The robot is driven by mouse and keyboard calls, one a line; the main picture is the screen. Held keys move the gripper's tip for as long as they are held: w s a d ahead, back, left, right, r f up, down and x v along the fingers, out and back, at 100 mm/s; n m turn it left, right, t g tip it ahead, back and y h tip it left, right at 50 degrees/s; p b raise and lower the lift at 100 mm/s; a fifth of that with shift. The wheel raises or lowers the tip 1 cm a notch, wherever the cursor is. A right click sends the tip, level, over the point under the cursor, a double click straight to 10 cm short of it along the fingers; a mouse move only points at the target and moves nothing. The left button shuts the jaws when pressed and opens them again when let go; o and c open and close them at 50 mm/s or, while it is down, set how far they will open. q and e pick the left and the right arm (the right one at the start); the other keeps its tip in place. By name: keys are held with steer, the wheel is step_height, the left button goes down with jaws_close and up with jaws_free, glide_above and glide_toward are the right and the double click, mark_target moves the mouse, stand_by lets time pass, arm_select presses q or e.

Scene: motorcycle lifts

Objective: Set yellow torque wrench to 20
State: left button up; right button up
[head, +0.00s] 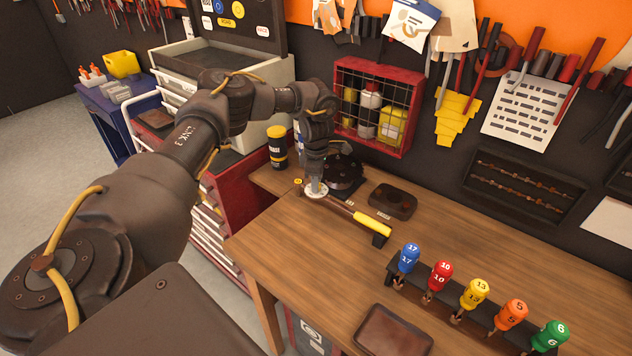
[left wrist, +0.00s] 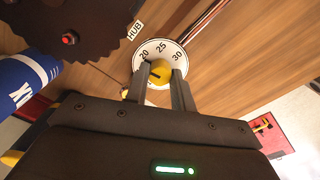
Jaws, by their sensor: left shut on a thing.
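The yellow torque wrench (head: 372,222) lies on the wooden bench, its yellow grip toward the lower right and its white dial (head: 313,192) at the far left end. In the left wrist view the dial (left wrist: 139,66) shows 20, 25 and 30 around a yellow knob (left wrist: 159,73). A dark line marks the knob, but which number it points to is unclear. My left gripper (head: 317,186) comes down from above onto the dial. In the left wrist view its two fingers (left wrist: 160,80) are shut on the knob, partly hiding it and the lower dial. My right gripper is not in view.
A dark toothed hub (head: 343,172) stands close behind the dial. A brown tray (head: 392,201) lies behind the grip. A rack of coloured screwdrivers (head: 472,300) and a brown pad (head: 393,330) are nearer the front. A yellow-and-black can (head: 277,147) stands to the left.

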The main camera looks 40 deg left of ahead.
arm_select(q)
steer(key=shift+m, duration=1)
steer(key=o, duration=1)
step_height(320, 180, up, 11)
steer(key=b, duration=0.2)
steer(key=shift+b, duration=0.3)
steer(key=shift+s+f, duration=0.1)
steer(key=shift+s, duration=0.05)
